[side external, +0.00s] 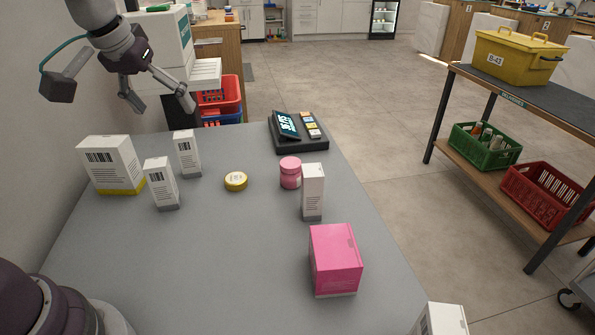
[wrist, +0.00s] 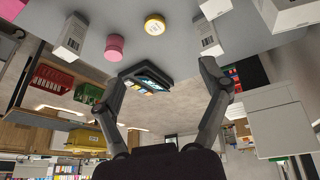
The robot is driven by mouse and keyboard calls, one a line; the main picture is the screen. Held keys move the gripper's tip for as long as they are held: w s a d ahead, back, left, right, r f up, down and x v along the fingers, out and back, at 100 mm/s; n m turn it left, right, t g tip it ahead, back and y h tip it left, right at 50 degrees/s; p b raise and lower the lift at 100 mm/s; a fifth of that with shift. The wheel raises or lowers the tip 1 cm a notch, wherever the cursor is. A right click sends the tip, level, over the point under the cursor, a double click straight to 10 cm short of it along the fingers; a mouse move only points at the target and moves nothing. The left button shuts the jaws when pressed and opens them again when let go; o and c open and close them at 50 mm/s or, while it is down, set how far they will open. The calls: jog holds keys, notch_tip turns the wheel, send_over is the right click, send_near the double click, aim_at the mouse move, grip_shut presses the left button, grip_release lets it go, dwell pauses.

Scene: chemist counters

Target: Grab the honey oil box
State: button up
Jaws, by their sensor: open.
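Several boxes stand on the grey counter (side external: 230,270), and their print is too small to read, so I cannot tell which is the honey oil box. A wide white box with a yellow base (side external: 112,165) stands at the left. Two slim white boxes, a nearer one (side external: 161,185) and a farther one (side external: 187,155), stand right of it. Another slim white box (side external: 313,192) and a large pink box (side external: 335,258) stand toward the right. My gripper (side external: 160,101) is open and empty, above the counter's far left end, apart from every box. Its spread fingers show in the wrist view (wrist: 164,72).
A yellow round tin (side external: 236,181) and a pink jar (side external: 290,172) stand mid-counter. A black payment terminal (side external: 298,131) sits at the far edge. Part of a white box (side external: 441,319) shows at the bottom right. The counter's near middle is clear.

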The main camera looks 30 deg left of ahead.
jog(key=w+a+f+n+g+y, duration=0.1)
jog(key=w+a+f+n, duration=0.25)
jog(key=w+a, duration=0.3)
jog(key=n, duration=0.1)
send_over(187, 150)
jog(key=s+d, duration=0.1)
jog(key=s, duration=0.1)
jog(key=shift+g+y, duration=0.3)
jog(key=shift+y, duration=0.1)
jog(key=f, duration=0.5)
jog(key=shift+w, duration=0.2)
jog(key=x, duration=1)
jog(key=shift+f, duration=0.3)
jog(key=shift+d, duration=0.1)
jog(key=shift+c, duration=0.4)
jog(key=c, duration=1.1)
jog(key=shift+o, duration=0.2)
jog(key=shift+r, duration=0.15)
